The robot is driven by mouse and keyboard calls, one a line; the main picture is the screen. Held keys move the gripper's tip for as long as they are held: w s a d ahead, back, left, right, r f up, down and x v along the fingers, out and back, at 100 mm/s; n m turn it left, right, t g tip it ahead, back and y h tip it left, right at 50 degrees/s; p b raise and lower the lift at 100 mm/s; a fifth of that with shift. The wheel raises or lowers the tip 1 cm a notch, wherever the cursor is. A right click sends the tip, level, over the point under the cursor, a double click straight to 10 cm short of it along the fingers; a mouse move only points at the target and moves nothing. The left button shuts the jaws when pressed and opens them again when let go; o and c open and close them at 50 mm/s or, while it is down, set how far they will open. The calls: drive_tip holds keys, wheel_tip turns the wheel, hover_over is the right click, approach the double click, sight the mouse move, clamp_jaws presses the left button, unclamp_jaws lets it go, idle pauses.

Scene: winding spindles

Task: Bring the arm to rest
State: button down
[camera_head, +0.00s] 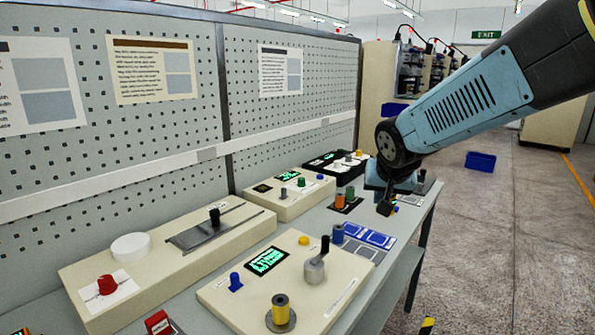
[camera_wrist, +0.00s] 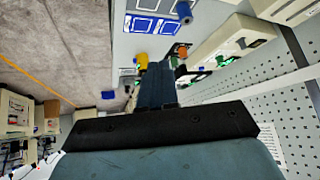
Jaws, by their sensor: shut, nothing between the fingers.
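My gripper (camera_head: 385,207) hangs at the end of my blue-grey arm, over the far right part of the workbench. Its two dark fingers lie together in the wrist view (camera_wrist: 156,85), shut with nothing between them. A blue spool (camera_head: 338,234) stands beside the blue marked mat (camera_head: 377,238), nearer than my gripper. An orange spool (camera_head: 340,201) and a green spool (camera_head: 350,193) stand left of my gripper. A yellow spool (camera_head: 280,308) sits on a round post at the front of the near machine. In the wrist view a yellow piece (camera_wrist: 142,58) shows beyond the fingertips.
The near cream machine (camera_head: 225,292) has a crank (camera_head: 315,265) and a green display. Another long cream machine (camera_head: 90,270) lies behind it along the pegboard (camera_head: 290,130). A blue bin (camera_head: 480,161) stands on the open floor at the right.

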drive_tip(key=s+d+r+n+g, duration=0.1)
drive_tip(key=s+d, duration=0.1)
drive_tip(key=s, duration=0.7)
drive_tip(key=s+d+r+n+g, duration=0.1)
drive_tip(key=s+d+r, duration=0.1)
drive_tip(key=s, duration=0.8)
drive_tip(key=shift+d+y, duration=0.3)
drive_tip(key=shift+d, duration=0.1)
